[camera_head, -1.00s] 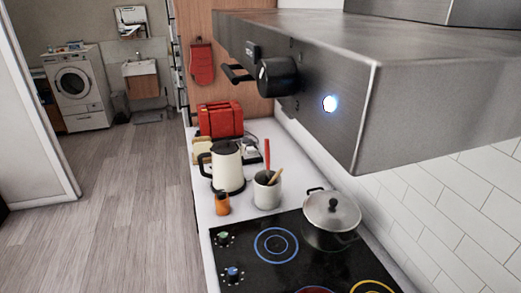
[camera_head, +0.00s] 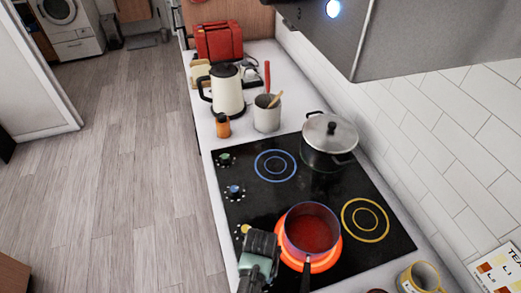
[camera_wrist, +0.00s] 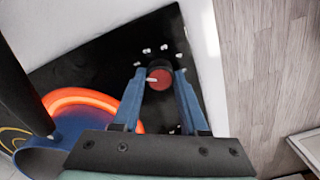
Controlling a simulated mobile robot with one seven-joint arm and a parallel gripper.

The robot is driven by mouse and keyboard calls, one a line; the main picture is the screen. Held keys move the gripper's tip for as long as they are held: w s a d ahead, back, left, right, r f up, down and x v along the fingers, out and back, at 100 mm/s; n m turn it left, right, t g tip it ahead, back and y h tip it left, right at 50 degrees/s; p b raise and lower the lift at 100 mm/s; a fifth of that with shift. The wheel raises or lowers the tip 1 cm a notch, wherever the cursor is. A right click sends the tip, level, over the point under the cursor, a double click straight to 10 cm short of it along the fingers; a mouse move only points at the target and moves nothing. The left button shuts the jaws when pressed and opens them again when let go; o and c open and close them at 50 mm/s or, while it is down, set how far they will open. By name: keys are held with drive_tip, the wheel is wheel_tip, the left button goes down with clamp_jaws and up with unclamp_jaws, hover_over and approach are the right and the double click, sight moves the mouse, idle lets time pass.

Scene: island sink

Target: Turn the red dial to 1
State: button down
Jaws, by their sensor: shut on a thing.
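The red dial (camera_wrist: 161,79) sits near the edge of the black cooktop in the wrist view, with a white pointer mark directed to picture left. White marks lie around it; their numbers are too small to read. My gripper (camera_wrist: 160,76) is shut on the red dial, one blue finger on each side of it. In the head view my gripper (camera_head: 258,266) is low over the cooktop's (camera_head: 292,196) near left corner and hides the red dial. The green dial (camera_head: 225,158), blue dial (camera_head: 234,190) and yellow dial (camera_head: 244,229) show farther up that edge.
A saucepan (camera_head: 311,234) with red contents stands on a glowing ring close beside my gripper, its handle toward me. A lidded pot (camera_head: 329,140) stands behind. A kettle (camera_head: 226,88) is farther back, a yellow mug (camera_head: 424,277) at front right. The floor left is clear.

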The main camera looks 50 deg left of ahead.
drive_tip(key=shift+m, duration=1.2)
drive_tip(key=shift+c, duration=2.2)
unclamp_jaws()
drive_tip(key=shift+r, duration=0.15)
wheel_tip(320, 180, up, 13)
drive_tip(key=b, duration=0.1)
drive_tip(key=shift+f, duration=0.2)
